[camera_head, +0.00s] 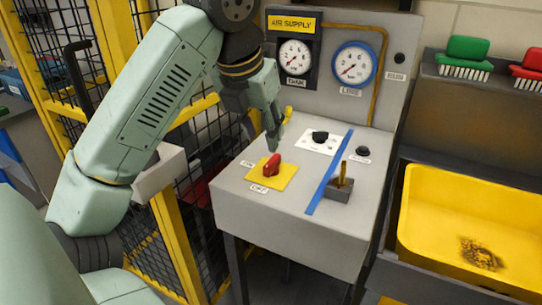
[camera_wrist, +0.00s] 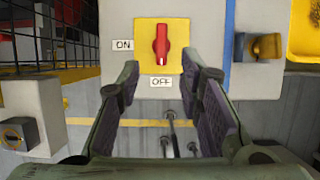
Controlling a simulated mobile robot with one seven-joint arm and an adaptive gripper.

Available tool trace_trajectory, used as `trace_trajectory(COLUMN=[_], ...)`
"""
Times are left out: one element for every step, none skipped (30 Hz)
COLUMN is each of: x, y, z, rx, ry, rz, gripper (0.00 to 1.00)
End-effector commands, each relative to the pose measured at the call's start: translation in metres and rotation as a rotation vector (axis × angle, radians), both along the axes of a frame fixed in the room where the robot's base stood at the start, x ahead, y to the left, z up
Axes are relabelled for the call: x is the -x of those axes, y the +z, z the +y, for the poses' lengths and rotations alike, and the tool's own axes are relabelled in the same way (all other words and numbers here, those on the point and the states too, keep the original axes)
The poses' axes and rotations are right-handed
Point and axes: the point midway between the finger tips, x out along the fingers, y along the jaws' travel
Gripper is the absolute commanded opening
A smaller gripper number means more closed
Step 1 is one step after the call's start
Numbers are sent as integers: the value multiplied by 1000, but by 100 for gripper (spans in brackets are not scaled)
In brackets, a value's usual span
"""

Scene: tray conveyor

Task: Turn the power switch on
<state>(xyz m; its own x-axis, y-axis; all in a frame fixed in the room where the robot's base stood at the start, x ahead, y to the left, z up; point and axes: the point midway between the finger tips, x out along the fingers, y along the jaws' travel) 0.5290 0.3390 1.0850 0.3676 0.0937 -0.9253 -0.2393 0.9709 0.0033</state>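The power switch is a red rotary knob (camera_head: 271,167) on a yellow plate (camera_head: 285,180) on the grey panel's sloping top. In the wrist view the knob (camera_wrist: 161,45) stands upright, in line with the OFF label (camera_wrist: 161,82) below it. The ON label (camera_wrist: 123,44) is to the left of the plate. My gripper (camera_head: 274,143) is just above and behind the knob in the head view. In the wrist view its two fingers (camera_wrist: 168,75) are apart with nothing between them. The knob shows beyond the fingertips, and I see no contact.
A black knob (camera_head: 320,136) on a white plate and a brass-coloured lever (camera_head: 343,184) on a grey block stand right of the switch, divided by blue tape (camera_head: 327,174). Gauges are on the upright panel behind. A yellow fence (camera_head: 118,60) is at left, a yellow tray (camera_head: 440,245) at right.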

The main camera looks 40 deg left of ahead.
Motion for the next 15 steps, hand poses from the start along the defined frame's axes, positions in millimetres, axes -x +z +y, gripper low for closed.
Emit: trace_trajectory(x=[-4, -6, -9, -11, -13, -16, -19, -21, -23, -25, -27, -28, -30, -31, -32], y=[-8, -13, -20, -26, -31, -38, -43, -48, -54, -59, -63, -67, -71, -73, -76], z=[0, 0, 1, 2, 2, 2, 3, 3, 3, 4, 4, 5, 5, 6, 6], rx=[4, 6, 5, 6, 5, 5, 5, 5, 5, 4, 5, 5, 4, 4, 3], ry=[-4, -5, -3, -5, -5, -5, -5, -5, -7, -6, -5, -6, -5, -6, -6], rz=[-1, -1, -1, 0, -1, -1, -1, -2, -3, -3, -2, -2, -3, -4, -4], gripper=[33, 33, 33, 33, 33, 33, 33, 33, 33, 33, 33, 33, 33, 33, 33])
